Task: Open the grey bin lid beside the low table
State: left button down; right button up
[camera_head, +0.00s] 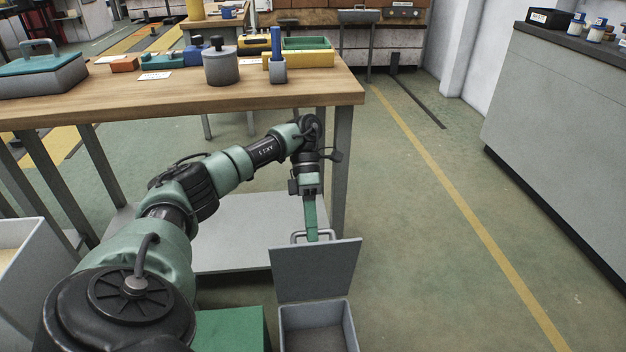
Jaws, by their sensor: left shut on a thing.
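The grey bin (350,325) stands on the floor at the bottom centre. Its grey lid (315,275) is tilted up, nearly upright, at the bin's far edge, and part of the bin's inside shows. The lid's handle (297,237) is at the lid's upper edge. My left gripper (312,234) points down and is shut on this handle. The finger contact is small in the picture and partly hidden. My right gripper is not in view.
A wooden table (330,92) with several items stands behind, its legs and grey lower shelf (235,215) close to my left arm. A green surface (232,330) lies left of the bin. A pale open box (30,265) is far left. Floor to the right is clear.

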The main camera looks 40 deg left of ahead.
pick_arm(q)
jog(key=shift+a+f, duration=0.25)
jog(key=shift+f, duration=0.15)
jog(key=c, duration=1.7)
grip_release()
jog(key=shift+c, duration=0.2)
jog(key=shift+o, duration=1.4)
jog(key=shift+a+f, duration=0.1)
jog(key=shift+a, duration=0.05)
jog(key=shift+r, duration=0.25)
jog(key=shift+d, duration=0.2)
